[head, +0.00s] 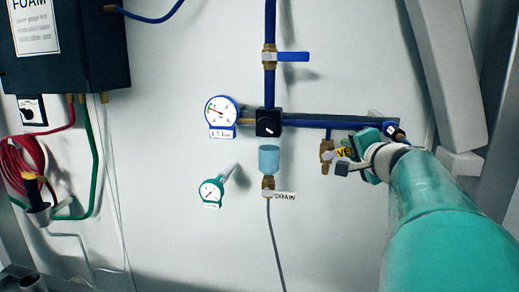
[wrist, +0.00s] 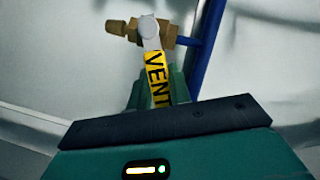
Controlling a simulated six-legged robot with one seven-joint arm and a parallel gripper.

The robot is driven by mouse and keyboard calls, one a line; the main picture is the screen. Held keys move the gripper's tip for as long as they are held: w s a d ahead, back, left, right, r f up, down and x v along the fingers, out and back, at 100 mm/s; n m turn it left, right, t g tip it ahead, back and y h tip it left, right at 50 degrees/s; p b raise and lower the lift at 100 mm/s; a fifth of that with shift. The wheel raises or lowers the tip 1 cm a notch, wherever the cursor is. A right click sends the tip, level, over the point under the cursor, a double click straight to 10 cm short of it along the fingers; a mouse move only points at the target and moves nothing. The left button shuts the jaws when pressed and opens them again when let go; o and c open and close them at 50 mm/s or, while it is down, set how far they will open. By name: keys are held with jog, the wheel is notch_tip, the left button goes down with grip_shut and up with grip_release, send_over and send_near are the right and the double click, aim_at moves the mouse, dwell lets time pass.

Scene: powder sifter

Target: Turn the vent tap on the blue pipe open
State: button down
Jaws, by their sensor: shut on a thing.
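The vent tap's brass body (head: 326,152) hangs on a short blue drop below the horizontal blue pipe (head: 335,121). In the wrist view, the brass body (wrist: 175,38) lies sideways beside the blue pipe (wrist: 207,45). Its lever, with a yellow VENT label (wrist: 158,78), runs down from a grey pivot, roughly across the body. My gripper (wrist: 155,98) is shut on the lever's lower end. In the head view, my gripper (head: 362,165) is at the right of the tap and partly hides the label (head: 345,153).
A round gauge (head: 222,111), a black regulator knob (head: 267,123) and a clear blue bowl (head: 268,160) with a DRAIN tag are to the left. A blue-handled valve (head: 293,57) is above. A dark FOAM box (head: 65,45) and red hose are far left. Grey posts stand at right.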

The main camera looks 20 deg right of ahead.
jog(key=shift+w+r+n+g, duration=0.1)
jog(key=shift+r+n+g, duration=0.25)
jog(key=shift+n, duration=0.15)
